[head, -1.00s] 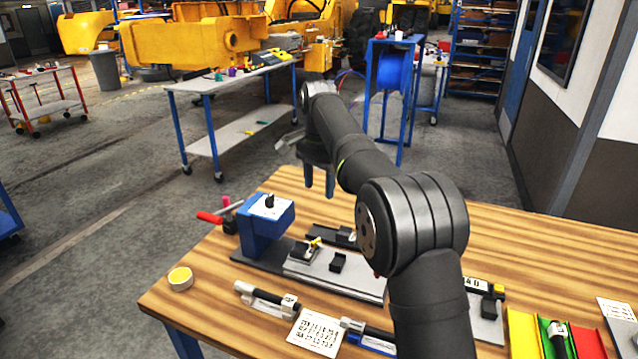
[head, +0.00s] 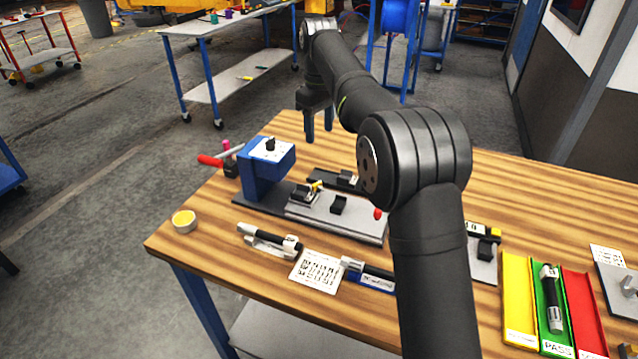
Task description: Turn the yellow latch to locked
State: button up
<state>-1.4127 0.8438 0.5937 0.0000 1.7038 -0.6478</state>
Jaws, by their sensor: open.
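A small yellow latch (head: 315,186) shows on the grey fixture plate (head: 352,219), beside a black block with a pale top. It is too small here to tell whether it stands at locked. My gripper (head: 319,132) points downward with its two dark fingers apart and nothing between them. It is above and beyond the latch in the picture, apart from it. My forearm passes to the right of the latch and hides part of the bench.
A blue block stand (head: 262,178) is left of the latch, with a red-handled tool (head: 210,160) behind it. A yellow-topped round tin (head: 184,221), a printed card (head: 318,271) and yellow, green (head: 541,322) and red trays lie on the wooden bench (head: 215,262).

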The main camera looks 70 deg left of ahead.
aim_at(319, 188)
notch_tip(319, 188, down, 18)
jog(key=n, duration=1.6)
jog(key=shift+r+n, duration=0.15)
jog(key=shift+n, duration=0.25)
